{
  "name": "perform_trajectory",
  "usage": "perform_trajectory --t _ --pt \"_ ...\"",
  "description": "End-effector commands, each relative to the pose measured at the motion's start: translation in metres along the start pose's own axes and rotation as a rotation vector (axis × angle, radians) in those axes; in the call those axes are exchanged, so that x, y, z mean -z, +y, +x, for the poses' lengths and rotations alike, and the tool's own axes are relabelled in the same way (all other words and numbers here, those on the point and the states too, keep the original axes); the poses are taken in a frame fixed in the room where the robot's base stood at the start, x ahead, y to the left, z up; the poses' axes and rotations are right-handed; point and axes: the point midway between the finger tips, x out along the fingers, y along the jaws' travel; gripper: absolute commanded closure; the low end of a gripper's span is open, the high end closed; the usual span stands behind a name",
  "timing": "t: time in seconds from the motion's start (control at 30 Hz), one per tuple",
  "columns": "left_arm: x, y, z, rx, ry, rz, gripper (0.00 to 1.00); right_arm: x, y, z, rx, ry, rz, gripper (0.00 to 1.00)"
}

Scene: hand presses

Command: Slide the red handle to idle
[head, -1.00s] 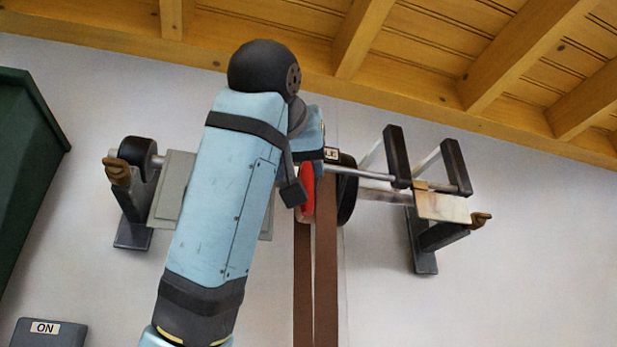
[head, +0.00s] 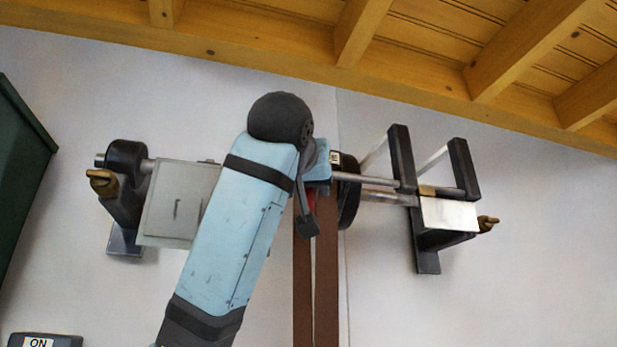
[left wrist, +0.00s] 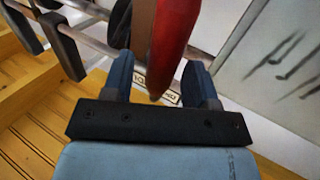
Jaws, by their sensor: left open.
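The red handle (left wrist: 174,42) shows in the left wrist view, hanging between the two blue fingers of my open left gripper (left wrist: 158,68). A gap shows between the handle's lower end and the fingers, and I cannot tell if either touches it. In the head view only a small sliver of the red handle (head: 311,197) shows beside the brown belt. My left arm hides the rest, and my left gripper (head: 318,172) is mostly hidden behind its own wrist. A small white label (left wrist: 165,91) sits close beyond the handle. My right gripper is not in view.
A metal shaft (head: 362,179) with a black wheel (head: 348,195) runs along the wall on dark brackets (head: 425,240). Two brown belts (head: 327,280) hang down from it. A grey panel (head: 180,205) is left of my arm. An "ON" box (head: 45,340) is at lower left.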

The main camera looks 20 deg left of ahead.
Motion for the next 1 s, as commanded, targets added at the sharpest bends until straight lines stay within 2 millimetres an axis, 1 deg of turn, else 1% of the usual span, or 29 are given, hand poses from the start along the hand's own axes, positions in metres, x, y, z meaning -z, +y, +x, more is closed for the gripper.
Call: perform_trajectory --t 0.03,0.2,0.3,0.53,0.57,0.6,0.77,0.8,1.0 --pt "0.003 0.0 0.008 0.001 -0.002 0.001 0.47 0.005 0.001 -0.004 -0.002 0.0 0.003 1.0" --pt "0.001 0.0 0.023 0.0 -0.001 0.001 0.47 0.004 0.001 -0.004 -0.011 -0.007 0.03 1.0" --pt "0.0 0.0 0.026 0.0 0.0 0.001 0.47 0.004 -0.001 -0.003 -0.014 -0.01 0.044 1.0" --pt "0.0 0.0 0.026 0.0 0.001 0.001 0.47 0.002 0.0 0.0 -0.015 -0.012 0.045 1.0" --pt "0.0 0.0 0.026 0.0 0.001 0.001 0.52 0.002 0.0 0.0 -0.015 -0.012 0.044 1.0" --pt "0.0 0.0 0.026 0.0 0.001 0.001 0.61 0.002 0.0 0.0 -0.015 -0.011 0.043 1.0" --pt "0.0 0.0 0.026 0.0 0.001 0.001 0.98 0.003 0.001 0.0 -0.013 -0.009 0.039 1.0" --pt "0.0 0.0 0.026 0.0 0.001 0.001 1.0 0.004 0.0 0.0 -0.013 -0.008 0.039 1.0" --pt "0.0 0.0 0.026 0.0 0.001 0.0 1.0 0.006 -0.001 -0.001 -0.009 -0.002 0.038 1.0"
